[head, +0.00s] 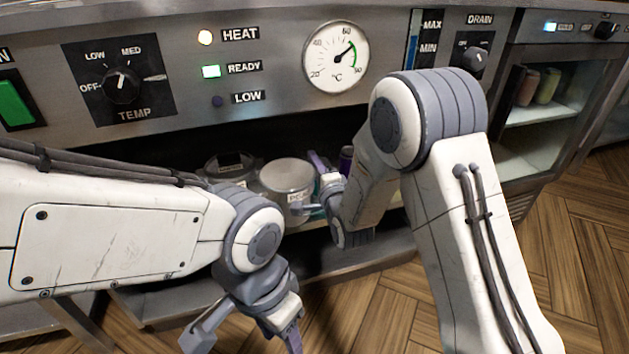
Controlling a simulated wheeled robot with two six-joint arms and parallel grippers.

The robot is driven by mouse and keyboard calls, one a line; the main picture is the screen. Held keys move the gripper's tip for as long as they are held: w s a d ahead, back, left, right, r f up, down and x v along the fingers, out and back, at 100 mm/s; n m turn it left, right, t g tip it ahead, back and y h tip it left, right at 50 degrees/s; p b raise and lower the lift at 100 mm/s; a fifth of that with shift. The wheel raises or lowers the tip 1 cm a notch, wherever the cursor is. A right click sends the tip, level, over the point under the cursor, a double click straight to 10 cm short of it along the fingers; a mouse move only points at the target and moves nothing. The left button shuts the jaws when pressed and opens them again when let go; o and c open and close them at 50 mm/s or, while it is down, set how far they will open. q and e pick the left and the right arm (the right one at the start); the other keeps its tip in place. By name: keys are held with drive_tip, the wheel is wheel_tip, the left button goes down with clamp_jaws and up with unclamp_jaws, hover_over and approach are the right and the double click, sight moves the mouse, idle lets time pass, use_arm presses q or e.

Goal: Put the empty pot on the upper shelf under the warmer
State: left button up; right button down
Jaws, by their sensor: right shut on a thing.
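A light metal pot (287,177) with a partly readable label stands out in the dark opening under the control panel. My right gripper (314,184) is at its right side, shut on it; my wrist partly hides the contact. I cannot tell whether the pot rests on the shelf or is lifted. A darker round pot (228,163) with a label is just left of it, partly behind my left arm. My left gripper (243,338) is low at the front, open and empty. The upper shelf is mostly hidden by shadow and my arms.
The control panel (265,120) with a dial and knobs overhangs the opening. A dark purple item (346,158) stands right of the pot. A metal ledge (345,268) runs along the front. An open cabinet (540,115) with jars is at right.

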wheel_tip(320, 180, down, 4)
drive_tip(key=shift+r+b, duration=0.15)
drive_tip(key=shift+b, duration=1)
drive_tip(key=c, duration=1.3)
unclamp_jaws()
drive_tip(key=shift+f, duration=0.3)
drive_tip(key=o, duration=0.5)
drive_tip(key=shift+r, duration=0.1)
drive_tip(key=shift+c, duration=0.2)
drive_tip(key=shift+r, duration=0.1)
